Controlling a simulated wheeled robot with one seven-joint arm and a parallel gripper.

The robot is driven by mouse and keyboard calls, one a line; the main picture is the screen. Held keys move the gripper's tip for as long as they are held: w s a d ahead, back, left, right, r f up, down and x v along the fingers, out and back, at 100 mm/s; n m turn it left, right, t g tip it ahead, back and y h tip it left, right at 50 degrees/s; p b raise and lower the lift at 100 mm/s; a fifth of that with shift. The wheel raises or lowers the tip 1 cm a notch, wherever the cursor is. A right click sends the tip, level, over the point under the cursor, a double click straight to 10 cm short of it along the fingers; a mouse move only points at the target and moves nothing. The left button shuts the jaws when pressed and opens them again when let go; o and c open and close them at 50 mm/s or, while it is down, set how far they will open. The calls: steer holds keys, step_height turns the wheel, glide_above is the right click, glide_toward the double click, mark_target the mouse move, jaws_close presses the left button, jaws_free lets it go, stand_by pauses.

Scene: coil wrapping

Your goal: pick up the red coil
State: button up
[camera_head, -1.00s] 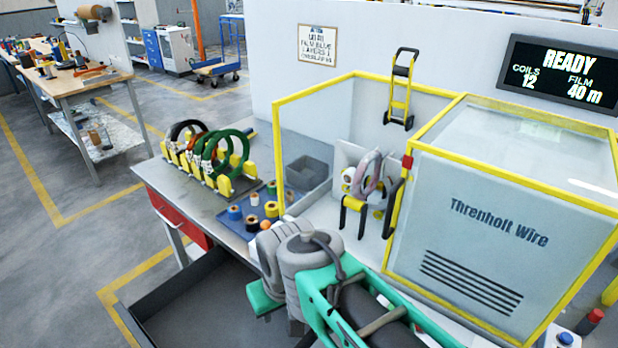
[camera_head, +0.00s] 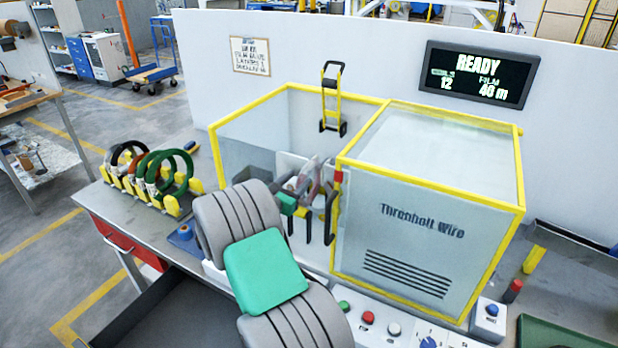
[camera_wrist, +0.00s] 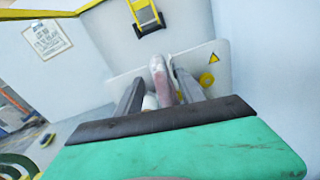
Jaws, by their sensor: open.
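A pinkish-red coil under a pale, film-like surface stands upright at the wrapping machine's open bay (camera_head: 303,178). In the wrist view this coil (camera_wrist: 162,82) is seen edge-on between the two grey fingers. My gripper (camera_wrist: 158,78) is open, with a finger on either side of the coil; I cannot tell whether either touches it. In the head view my gripper (camera_head: 308,186) is at the coil and partly hides it. An orange-red coil (camera_head: 131,168) also stands in the yellow rack, between black and green coils.
The wrapping machine (camera_head: 427,225) has yellow frame edges and a clear panel on the left. A white plate (camera_wrist: 215,62) stands behind the coil. A control panel with buttons (camera_head: 368,318) lies in front. A small yellow hand truck (camera_head: 332,98) is at the back wall.

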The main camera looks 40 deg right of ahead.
mark_target(309, 165)
steer(key=shift+d+r+n+h, duration=0.2)
steer(key=shift+d+n+h, duration=0.2)
steer(key=shift+n, duration=0.3)
steer(key=p+x, duration=0.1)
steer(key=x, duration=0.3)
steer(key=p+x, duration=0.1)
steer(key=x, duration=0.2)
steer(key=shift+w+d+r+p, duration=0.1)
steer(key=shift+w+d+p, duration=0.2)
steer(key=shift+p, duration=0.05)
steer(key=shift+a, duration=0.1)
jaws_close()
steer(key=shift+r, duration=0.1)
